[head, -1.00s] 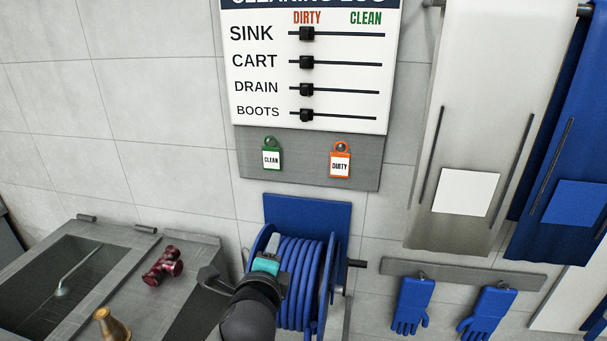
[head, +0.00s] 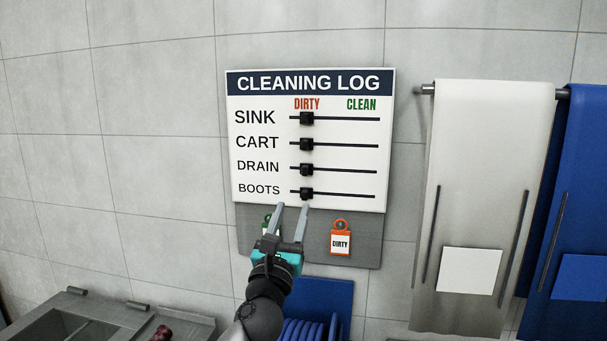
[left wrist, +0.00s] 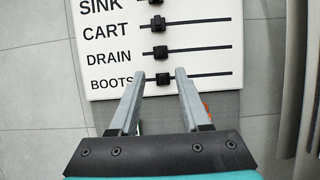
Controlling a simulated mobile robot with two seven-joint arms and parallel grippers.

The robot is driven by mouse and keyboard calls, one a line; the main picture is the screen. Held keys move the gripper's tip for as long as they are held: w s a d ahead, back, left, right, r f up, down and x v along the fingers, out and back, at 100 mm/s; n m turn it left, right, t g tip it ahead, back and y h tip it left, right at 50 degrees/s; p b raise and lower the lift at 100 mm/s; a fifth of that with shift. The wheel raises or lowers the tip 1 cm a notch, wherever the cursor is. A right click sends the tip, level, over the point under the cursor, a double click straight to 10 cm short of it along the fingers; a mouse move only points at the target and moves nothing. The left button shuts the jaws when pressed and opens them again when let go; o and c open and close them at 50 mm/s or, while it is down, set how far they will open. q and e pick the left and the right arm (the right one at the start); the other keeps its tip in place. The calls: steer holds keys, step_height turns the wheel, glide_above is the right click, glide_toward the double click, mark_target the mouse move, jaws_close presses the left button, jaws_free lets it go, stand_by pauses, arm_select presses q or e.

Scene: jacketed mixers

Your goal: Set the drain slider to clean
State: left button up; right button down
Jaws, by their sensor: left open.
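The cleaning log board (head: 345,178) hangs on the wall in the head view, with rows for sink, cart, drain and boots. The black drain slider (head: 306,169) sits at the dirty end of its track; it also shows in the left wrist view (left wrist: 160,53). The other sliders are at the dirty end too. My left gripper (head: 292,207) is open and empty, its fingertips just below the boots slider (head: 306,193). In the left wrist view the boots slider (left wrist: 163,77) shows between the fingertips (left wrist: 162,75). My right gripper is not in view.
A grey panel below the board holds an orange dirty tag (head: 340,240) and a green clean tag (head: 267,222), partly hidden by my gripper. A blue hose reel (head: 325,295) is below. White (head: 485,170) and blue aprons (head: 580,190) hang at right.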

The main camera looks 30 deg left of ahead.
mark_target(305, 173)
arm_select(q)
steer(key=x, duration=1.2)
steer(key=shift+w+a+r, duration=0.1)
steer(key=shift+w+a, duration=0.05)
steer(key=shift+w, duration=0.25)
jaws_close()
stand_by(1.0)
